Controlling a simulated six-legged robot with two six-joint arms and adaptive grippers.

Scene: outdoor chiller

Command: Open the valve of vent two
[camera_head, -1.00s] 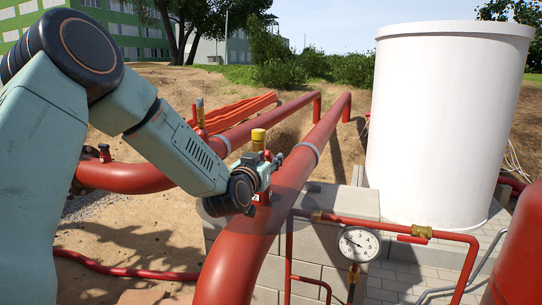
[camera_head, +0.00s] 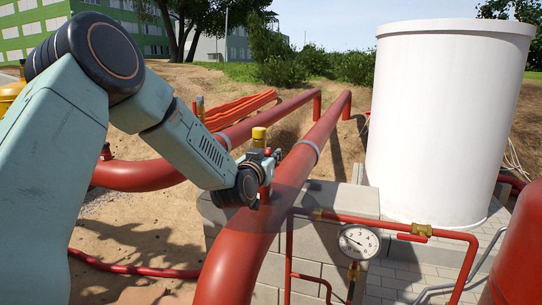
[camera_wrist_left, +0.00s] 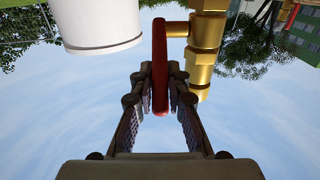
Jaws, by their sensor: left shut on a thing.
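My left gripper (camera_head: 268,161) is at the brass-capped vent valve (camera_head: 258,136) on top of the nearer thick red pipe. In the left wrist view the gripper (camera_wrist_left: 160,88) is shut on the red valve handle (camera_wrist_left: 160,50), with a finger on either side of it. The brass valve body (camera_wrist_left: 205,40) stands beside the handle, joined to it by a short brass stem. In the head view my wrist and fingers hide most of the handle. My right gripper is not in view.
A second vent (camera_head: 200,108) stands on the farther red pipe (camera_head: 140,174). A pressure gauge (camera_head: 358,242) and a thin red pipe with a red-handled brass valve (camera_head: 420,231) are at the lower right. A large white tank (camera_head: 445,120) stands behind on paving.

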